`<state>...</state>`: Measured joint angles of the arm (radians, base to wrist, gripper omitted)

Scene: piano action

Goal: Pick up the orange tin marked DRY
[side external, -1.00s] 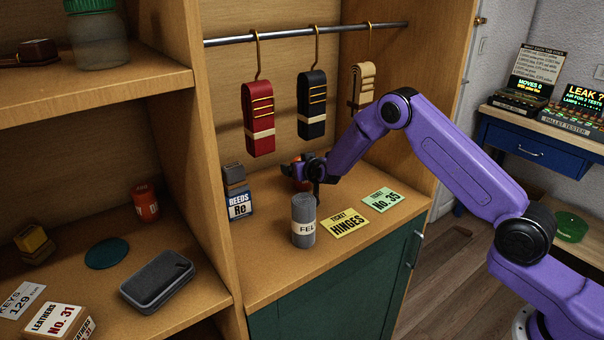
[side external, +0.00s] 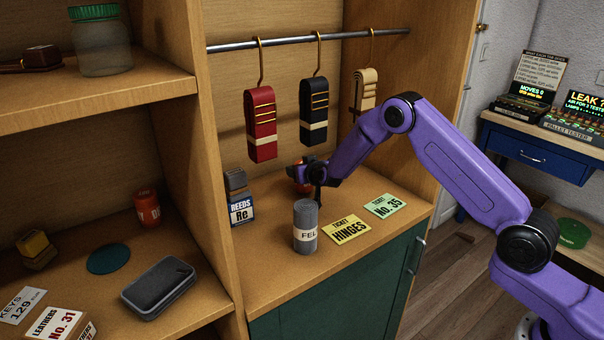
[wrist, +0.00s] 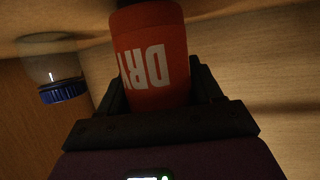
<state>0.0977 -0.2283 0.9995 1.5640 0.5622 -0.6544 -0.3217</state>
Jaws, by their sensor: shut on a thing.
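The orange tin marked DRY (wrist: 150,55) fills the upper middle of the wrist view, its lettering upside down there. My gripper (wrist: 162,88) has one dark finger on each side of it and is shut on it. In the side external view my gripper (side external: 311,180) is low over the cupboard shelf, beneath the hanging black and cream bundles. Only a small orange part of the tin (side external: 303,188) shows there behind the gripper. I cannot tell whether its base touches the shelf.
A grey FEL roll (side external: 305,228) stands in front of my gripper, with HINGES (side external: 346,230) and No. 35 (side external: 385,206) tickets beside it. A REEDS box (side external: 241,208) stands left. A blue-lidded jar (wrist: 62,92) is near in the wrist view.

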